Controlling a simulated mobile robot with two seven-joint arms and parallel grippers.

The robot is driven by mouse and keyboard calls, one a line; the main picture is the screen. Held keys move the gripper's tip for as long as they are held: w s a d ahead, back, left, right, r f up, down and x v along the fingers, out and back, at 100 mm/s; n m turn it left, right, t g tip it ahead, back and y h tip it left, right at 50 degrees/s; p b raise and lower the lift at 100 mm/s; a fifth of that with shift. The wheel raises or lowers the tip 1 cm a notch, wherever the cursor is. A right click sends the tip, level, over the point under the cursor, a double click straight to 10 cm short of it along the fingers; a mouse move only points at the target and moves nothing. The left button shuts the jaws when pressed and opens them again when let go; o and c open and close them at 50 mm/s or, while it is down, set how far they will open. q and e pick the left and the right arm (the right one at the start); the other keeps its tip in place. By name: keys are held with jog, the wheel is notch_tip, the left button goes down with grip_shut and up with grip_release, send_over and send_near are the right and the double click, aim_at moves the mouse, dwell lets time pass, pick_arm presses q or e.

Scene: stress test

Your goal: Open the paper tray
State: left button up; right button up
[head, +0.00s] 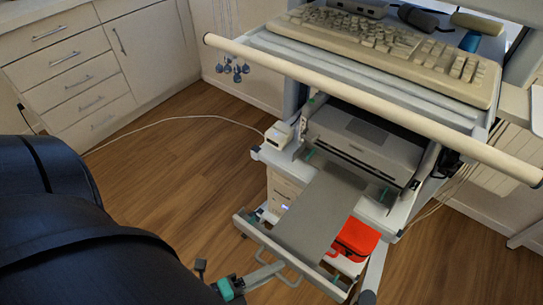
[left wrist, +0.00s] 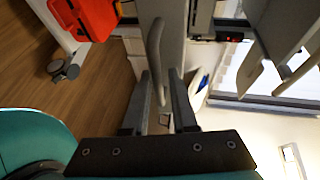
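The grey paper tray (head: 318,205) lies flat and extends out below the printer (head: 368,135) on the cart's lower shelf. A pale front bar with a looped grey handle (head: 283,262) is at its near end. My left gripper (head: 268,272) is at this handle, at the bottom of the head view. In the left wrist view the handle (left wrist: 155,50) reaches down between the two fingers of my left gripper (left wrist: 158,110). The fingers stand apart, with a gap visible beside the handle; I see no firm grip. My right gripper is in neither view.
A keyboard (head: 390,45) lies on the cart's top, above a long pale rail (head: 370,100). A red object (head: 357,238) sits low beside the tray and also shows in the left wrist view (left wrist: 88,15). White drawers (head: 75,70) line the back left. Wooden floor (head: 180,170) is open left of the cart.

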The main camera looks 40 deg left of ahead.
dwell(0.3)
pick_arm(q)
jog(key=p+v, duration=0.2)
jog(key=v, duration=1.3)
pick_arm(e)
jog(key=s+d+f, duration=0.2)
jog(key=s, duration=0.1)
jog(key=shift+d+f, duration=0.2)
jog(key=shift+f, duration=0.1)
pick_arm(q)
jog(key=shift+a, duration=0.1)
